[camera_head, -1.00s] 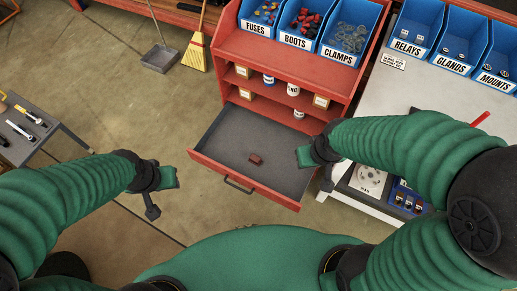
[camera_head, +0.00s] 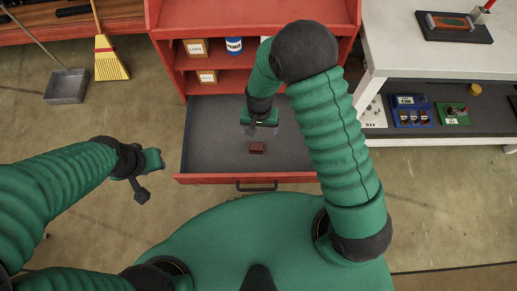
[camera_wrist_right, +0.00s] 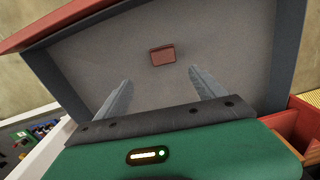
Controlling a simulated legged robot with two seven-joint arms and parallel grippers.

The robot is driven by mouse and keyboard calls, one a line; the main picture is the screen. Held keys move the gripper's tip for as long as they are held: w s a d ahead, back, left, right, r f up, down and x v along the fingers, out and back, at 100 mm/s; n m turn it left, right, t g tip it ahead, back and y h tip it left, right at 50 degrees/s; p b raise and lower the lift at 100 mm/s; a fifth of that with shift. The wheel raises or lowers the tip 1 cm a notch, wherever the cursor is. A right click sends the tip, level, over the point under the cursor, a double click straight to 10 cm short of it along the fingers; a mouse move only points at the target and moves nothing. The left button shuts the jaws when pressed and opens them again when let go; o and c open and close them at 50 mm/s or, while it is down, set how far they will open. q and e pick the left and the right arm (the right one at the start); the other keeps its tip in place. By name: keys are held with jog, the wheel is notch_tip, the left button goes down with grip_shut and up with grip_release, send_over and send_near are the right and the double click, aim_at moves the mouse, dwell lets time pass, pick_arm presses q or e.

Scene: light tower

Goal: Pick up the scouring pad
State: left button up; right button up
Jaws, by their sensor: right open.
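The scouring pad is a small reddish-brown block (camera_head: 257,148) lying on the grey floor of the open drawer (camera_head: 210,135). In the right wrist view the pad (camera_wrist_right: 162,55) lies ahead of the fingertips, between their lines. My right gripper (camera_head: 260,128) is over the drawer, just behind the pad in the head view, and does not touch it. In the wrist view its two grey fingers (camera_wrist_right: 158,84) are spread apart with nothing between them. My left gripper (camera_head: 148,186) is left of the drawer over the floor; its jaw state is unclear.
The drawer's red front (camera_head: 215,179) has a dark handle (camera_head: 257,188). A workbench (camera_head: 400,45) stands right. A broom (camera_head: 110,60) and dustpan (camera_head: 66,86) stand left.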

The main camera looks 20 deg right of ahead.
jog(key=b, duration=0.2)
send_over(257, 144)
jog(key=f, duration=0.6)
jog(key=shift+s+a+f, duration=0.15)
jog(key=shift+a+f, duration=0.25)
jog(key=shift+f, duration=0.35)
jog(key=shift+d+f, duration=0.3)
jog(key=f+b, duration=0.2)
jog(key=f, duration=0.2)
jog(key=shift+d+f, duration=0.2)
jog(key=shift+a+f, duration=0.15)
jog(key=shift+f, duration=0.15)
jog(key=shift+a+r, duration=0.15)
jog(key=shift+r, duration=0.05)
jog(key=shift+d, duration=0.2)
jog(key=c, duration=1.4)
pick_arm(q)
jog(key=f, duration=0.2)
jog(key=a+f, duration=0.1)
jog(key=f, duration=0.2)
jog(key=shift+w+a+f, duration=0.1)
jog(key=shift+a, duration=0.05)
pick_arm(e)
jog(key=shift+a, duration=0.1)
jog(key=shift+c, duration=0.3)
